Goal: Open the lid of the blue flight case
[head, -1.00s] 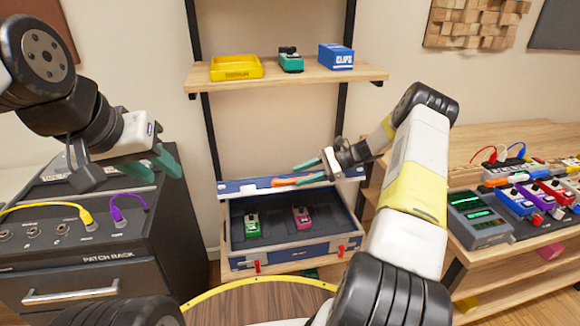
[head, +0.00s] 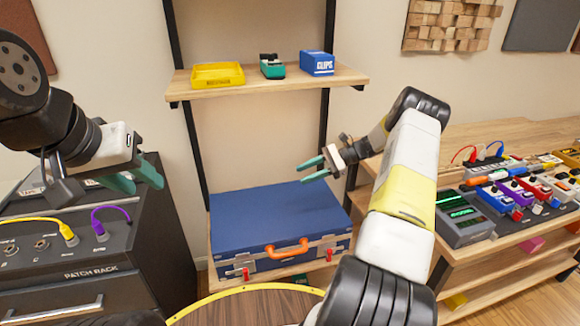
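The blue flight case (head: 272,220) lies on the low shelf in the middle of the head view. Its blue lid is down over the case, and the orange handle (head: 287,249) and red latches are on its front side. My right gripper (head: 313,169) is above the back right part of the lid, with its green fingers apart and nothing between them. It appears clear of the lid. My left gripper (head: 137,180) is at the left over the patch rack, with its green fingers apart and empty. The inside of the case is hidden.
An upper shelf (head: 270,84) holds a yellow tray (head: 217,75), a green pedal (head: 272,66) and a blue clips box (head: 316,63). The patch rack (head: 90,262) stands left. A wooden bench (head: 490,146) with several pedals stands right. A round table edge (head: 245,290) is in front.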

